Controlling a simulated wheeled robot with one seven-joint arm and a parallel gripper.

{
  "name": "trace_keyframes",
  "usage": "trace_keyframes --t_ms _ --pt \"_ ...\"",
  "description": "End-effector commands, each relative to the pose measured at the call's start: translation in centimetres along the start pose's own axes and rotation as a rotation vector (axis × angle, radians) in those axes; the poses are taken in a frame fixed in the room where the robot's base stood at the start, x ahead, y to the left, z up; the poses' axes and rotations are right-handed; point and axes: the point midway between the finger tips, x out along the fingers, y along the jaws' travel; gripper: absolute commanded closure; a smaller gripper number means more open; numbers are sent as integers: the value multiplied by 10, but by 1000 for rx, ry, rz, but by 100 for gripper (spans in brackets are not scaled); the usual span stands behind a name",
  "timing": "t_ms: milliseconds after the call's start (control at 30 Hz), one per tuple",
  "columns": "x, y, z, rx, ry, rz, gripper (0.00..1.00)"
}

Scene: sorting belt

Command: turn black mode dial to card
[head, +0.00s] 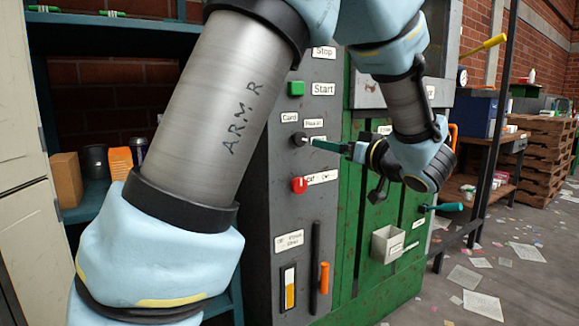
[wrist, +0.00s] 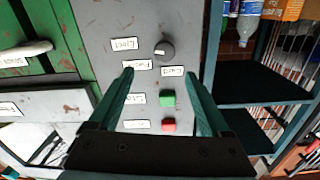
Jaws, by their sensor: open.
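The black mode dial (head: 299,139) is on the grey panel of the machine, by the Card label (head: 289,118). In the wrist view the dial (wrist: 165,50) is round, with a pale mark toward its left side. Labels sit around it there; the Card label (wrist: 172,71) is just below it. My gripper (wrist: 159,72) is open and empty. Its two teal fingers are spread to either side, with the dial beyond and between their tips. In the head view the gripper (head: 322,146) points at the dial from the right; contact cannot be told.
A green button (head: 296,88) is above the dial and a red knob (head: 299,185) below it. An orange-handled lever (head: 324,278) is lower on the panel. Teal shelves (head: 95,200) stand at left. The floor at right is littered with papers (head: 480,305).

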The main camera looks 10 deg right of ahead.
Motion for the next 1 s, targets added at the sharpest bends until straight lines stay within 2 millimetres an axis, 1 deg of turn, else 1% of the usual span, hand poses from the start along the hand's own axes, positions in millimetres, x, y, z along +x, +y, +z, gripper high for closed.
trace_keyframes --t_ms 33,167,267,600,700,833,1000 --pt "-4 1 6 4 3 -11 19" --pt "-3 -2 5 9 5 -30 19" --pt "9 -3 4 9 5 -31 19" --pt "71 -5 5 8 4 -31 19" --pt "85 -4 5 9 5 -29 19" --pt "97 -5 4 9 5 -29 19" --pt "102 -5 4 9 5 -26 19"
